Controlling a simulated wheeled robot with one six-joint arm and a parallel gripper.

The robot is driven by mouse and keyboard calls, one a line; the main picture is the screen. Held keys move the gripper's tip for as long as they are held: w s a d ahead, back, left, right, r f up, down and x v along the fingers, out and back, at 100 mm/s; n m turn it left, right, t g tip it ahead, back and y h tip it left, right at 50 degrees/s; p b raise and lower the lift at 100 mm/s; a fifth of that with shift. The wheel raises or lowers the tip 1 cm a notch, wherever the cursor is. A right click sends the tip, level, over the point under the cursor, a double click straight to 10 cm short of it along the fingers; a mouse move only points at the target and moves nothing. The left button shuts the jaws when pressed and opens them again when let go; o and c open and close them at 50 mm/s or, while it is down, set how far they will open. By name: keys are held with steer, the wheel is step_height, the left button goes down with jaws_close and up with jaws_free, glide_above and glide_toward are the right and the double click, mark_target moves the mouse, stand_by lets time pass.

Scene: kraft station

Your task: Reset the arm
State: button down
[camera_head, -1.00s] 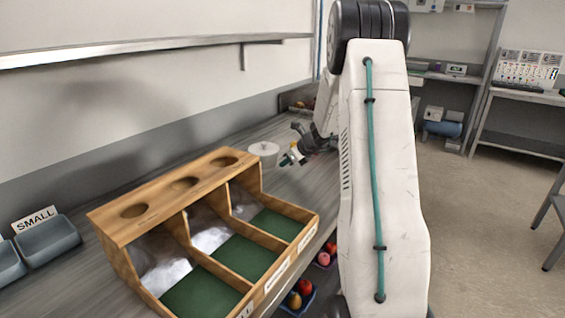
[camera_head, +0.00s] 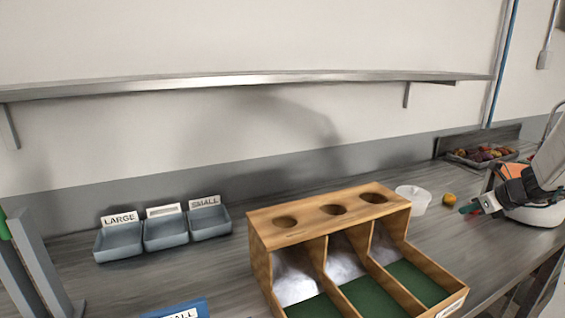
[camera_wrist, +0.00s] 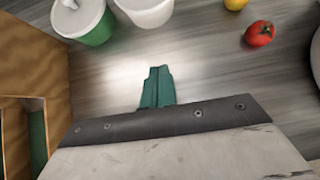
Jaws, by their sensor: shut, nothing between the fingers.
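My gripper (camera_head: 470,209) is at the right of the head view, over the counter and to the right of the wooden sorting box (camera_head: 290,228). Its green fingertips also show in the wrist view (camera_wrist: 157,88), pressed together with nothing between them. Bare counter lies under them in that view. Part of my arm runs out of the head view at the right edge.
A white tub (camera_head: 412,200) and a small orange fruit (camera_head: 449,199) stand between box and gripper. The wrist view shows a green-and-white container (camera_wrist: 90,25) and a tomato (camera_wrist: 260,34). Labelled grey bins (camera_head: 118,242) stand left; a shelf (camera_head: 230,82) runs above.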

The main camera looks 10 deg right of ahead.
steer(key=s+a+n, duration=0.1)
steer(key=n, duration=0.1)
steer(key=s+a+f+n+g+y, duration=0.1)
steer(key=a, duration=0.1)
steer(key=s+a+f+n, duration=0.1)
steer(key=n, duration=0.1)
steer(key=shift+s+a+n+g+y, duration=0.25)
steer(key=shift+n+g+y, duration=0.05)
steer(key=shift+y, duration=0.1)
steer(key=s+a+r+n+g+h, duration=0.1)
steer(key=s+a+r+n+g, duration=0.1)
steer(key=s+a+n, duration=0.6)
steer(key=s+a+r+n+g+h, duration=0.1)
steer(key=s+a+r+n+g, duration=0.1)
steer(key=s+a+r+n, duration=0.3)
steer(key=s+a+r+n+g+h, duration=0.1)
steer(key=s+a+r+n, duration=0.3)
steer(key=s+a+n, duration=0.9)
steer(key=a+n, duration=0.1)
steer(key=a, duration=0.7)
steer(key=shift+a+n+g+h, duration=0.25)
steer(key=shift+n+g+h, duration=0.05)
steer(key=shift+n+g, duration=0.1)
